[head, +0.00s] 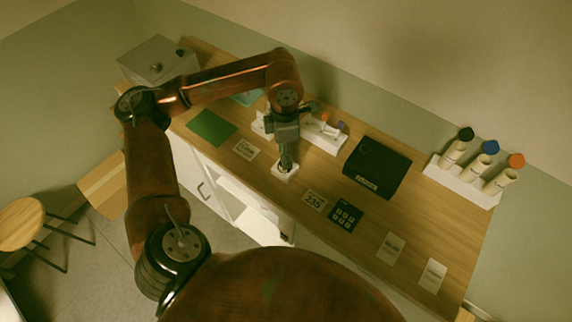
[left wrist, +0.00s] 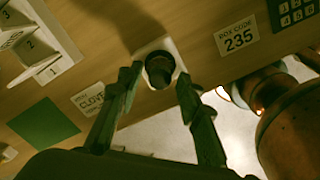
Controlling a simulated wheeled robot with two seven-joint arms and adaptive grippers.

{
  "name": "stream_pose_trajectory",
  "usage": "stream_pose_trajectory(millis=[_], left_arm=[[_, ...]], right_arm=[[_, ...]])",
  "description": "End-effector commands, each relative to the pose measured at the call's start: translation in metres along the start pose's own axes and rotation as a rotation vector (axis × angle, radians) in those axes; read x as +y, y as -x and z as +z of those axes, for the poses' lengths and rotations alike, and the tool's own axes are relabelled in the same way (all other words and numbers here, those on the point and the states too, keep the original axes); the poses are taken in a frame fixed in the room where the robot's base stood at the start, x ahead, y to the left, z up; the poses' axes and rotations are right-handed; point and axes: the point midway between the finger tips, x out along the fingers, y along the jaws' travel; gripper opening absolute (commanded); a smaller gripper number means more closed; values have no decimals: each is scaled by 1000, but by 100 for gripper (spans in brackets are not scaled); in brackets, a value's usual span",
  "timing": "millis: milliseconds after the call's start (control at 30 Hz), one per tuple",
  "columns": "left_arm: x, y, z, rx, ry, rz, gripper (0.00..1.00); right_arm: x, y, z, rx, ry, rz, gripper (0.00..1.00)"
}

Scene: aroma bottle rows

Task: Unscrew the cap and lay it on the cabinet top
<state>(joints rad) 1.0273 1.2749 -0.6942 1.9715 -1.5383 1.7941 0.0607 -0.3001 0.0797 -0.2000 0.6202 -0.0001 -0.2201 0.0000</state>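A small bottle with a round dark cap (left wrist: 159,67) stands in a white square holder (left wrist: 156,46) on the wooden cabinet top (head: 450,225). In the head view the holder (head: 284,175) shows under my left gripper (head: 287,163), which points down and mostly hides the bottle. In the left wrist view the two fingers of the left gripper (left wrist: 158,79) stand apart, one on each side of the cap, with gaps between them and it. The bottle's body is hidden beneath the cap in that view. My right gripper is not in view.
A white rack with bottles capped black, blue and orange (head: 465,182) stands at the right. A dark box (head: 377,167), a keypad (head: 345,216), a "BOX CODE 235" card (head: 314,200) and a green mat (head: 212,127) lie nearby. Another white rack (head: 325,136) is behind the gripper.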

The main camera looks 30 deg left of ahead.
Motion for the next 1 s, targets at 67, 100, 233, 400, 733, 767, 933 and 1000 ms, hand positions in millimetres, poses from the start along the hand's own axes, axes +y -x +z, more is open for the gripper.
stream_pose_trajectory(millis=[67,100,233,400,733,767,933,1000], left_arm=[[0,-3,0,1,-114,0,33],[0,-3,0,1,-173,0,33],[0,-3,0,0,-367,0,33],[0,-3,0,0,-620,0,33],[0,-2,0,0,-1050,-1,33],[0,-1,0,1,-1067,-1,33],[0,1,0,1,-1092,0,33],[0,1,0,1,-1091,0,33]], right_arm=[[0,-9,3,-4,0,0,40],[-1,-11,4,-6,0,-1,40],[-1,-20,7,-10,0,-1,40],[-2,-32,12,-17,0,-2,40],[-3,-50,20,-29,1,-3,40],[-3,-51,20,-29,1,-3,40],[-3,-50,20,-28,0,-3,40],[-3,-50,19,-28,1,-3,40]])
